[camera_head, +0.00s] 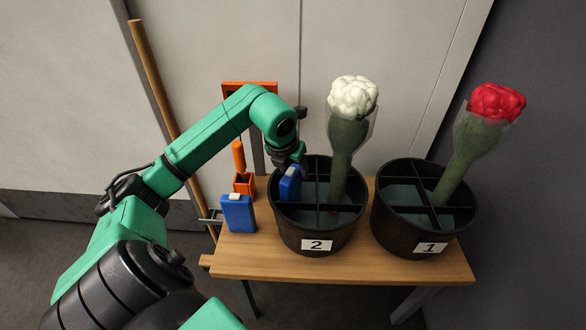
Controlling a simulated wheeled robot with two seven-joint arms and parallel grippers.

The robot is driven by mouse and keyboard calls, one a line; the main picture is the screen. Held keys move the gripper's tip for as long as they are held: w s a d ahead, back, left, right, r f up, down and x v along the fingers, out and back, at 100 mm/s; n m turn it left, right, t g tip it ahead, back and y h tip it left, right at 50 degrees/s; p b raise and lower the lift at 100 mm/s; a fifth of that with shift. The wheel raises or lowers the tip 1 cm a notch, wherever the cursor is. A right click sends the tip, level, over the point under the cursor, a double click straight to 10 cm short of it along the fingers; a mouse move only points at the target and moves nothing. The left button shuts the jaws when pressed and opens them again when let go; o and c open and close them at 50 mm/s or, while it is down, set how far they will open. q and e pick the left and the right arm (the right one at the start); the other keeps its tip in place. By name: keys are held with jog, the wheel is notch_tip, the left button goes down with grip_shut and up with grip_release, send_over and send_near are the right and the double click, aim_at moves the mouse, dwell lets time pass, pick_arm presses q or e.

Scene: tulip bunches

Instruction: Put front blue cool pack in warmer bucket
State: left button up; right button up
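One blue cool pack (289,186) is at the left part of the black bucket labelled 2 (313,232), within its rim outline and near the dividers. My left gripper (291,166) is right at the top of this pack and appears shut on it; the fingertips are small and partly hidden. I cannot tell whether the pack touches the bucket's inside. Another blue cool pack (238,214) with a white top stands on the wooden table, left of bucket 2. A black bucket labelled 1 (416,243) stands to the right. My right gripper is not in view.
A white tulip bunch (350,120) stands in bucket 2 and a red one (478,136) in bucket 1. An orange holder (244,184) is behind the standing pack. The wooden table (340,267) has a clear front strip. A wooden pole (154,75) leans at the left.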

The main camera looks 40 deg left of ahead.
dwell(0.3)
pick_arm(q)
jog(key=p+v, duration=0.1)
jog(key=v, duration=1.3)
jog(key=shift+r, duration=0.25)
jog(key=shift+s, duration=0.1)
